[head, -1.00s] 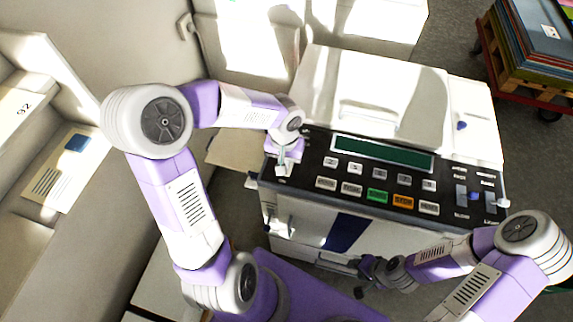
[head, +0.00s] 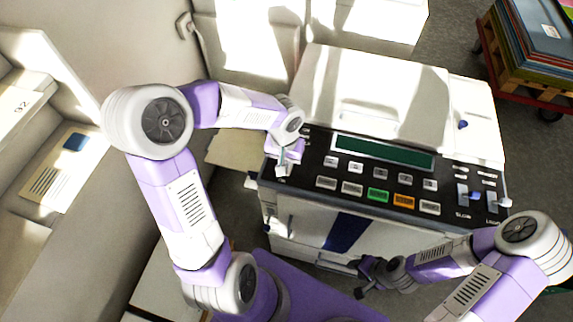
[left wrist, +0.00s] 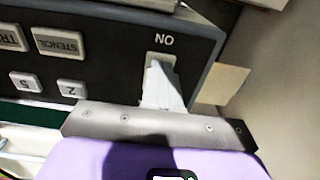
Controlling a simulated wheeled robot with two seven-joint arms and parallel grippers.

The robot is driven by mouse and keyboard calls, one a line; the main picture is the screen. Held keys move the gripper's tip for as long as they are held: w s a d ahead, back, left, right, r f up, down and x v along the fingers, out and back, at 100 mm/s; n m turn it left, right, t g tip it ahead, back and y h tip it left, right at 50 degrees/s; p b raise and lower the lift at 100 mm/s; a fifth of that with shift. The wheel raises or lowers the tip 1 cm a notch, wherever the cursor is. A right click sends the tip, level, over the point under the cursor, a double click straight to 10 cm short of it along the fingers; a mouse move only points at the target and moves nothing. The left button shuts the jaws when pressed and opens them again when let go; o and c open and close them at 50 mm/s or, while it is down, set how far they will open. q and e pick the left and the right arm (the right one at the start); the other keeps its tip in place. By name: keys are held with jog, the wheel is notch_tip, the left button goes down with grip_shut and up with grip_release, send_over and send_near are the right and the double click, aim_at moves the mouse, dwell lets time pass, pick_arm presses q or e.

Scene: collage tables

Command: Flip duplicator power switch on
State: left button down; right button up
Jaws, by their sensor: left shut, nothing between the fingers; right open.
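The duplicator (head: 375,90) stands in the middle of the head view, with a dark control panel (head: 312,165) along its near edge. The power switch (left wrist: 160,62) sits in a pale slot beside the word ON at the panel's end in the left wrist view. My left gripper (head: 283,168) is shut and empty at the panel's left end, right at the switch. Its pale fingers (left wrist: 164,92) overlap the slot, so the lever's position and any contact are unclear. My right gripper (head: 364,280) is open and empty, low in front of the duplicator.
The panel holds a green display (head: 382,152), several buttons (head: 377,195) and two sliders (head: 463,196) at right. A red cart with stacked boards (head: 535,50) stands at the far right. Pale shelving (head: 50,170) fills the left side.

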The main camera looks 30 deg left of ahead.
pick_arm(q)
jog(key=shift+f+b, duration=0.55)
jog(key=shift+f, duration=0.05)
jog(key=shift+r, duration=0.15)
jog(key=shift+r+p, duration=2.7)
jog(key=shift+r, duration=0.75)
jog(key=shift+f, duration=0.1)
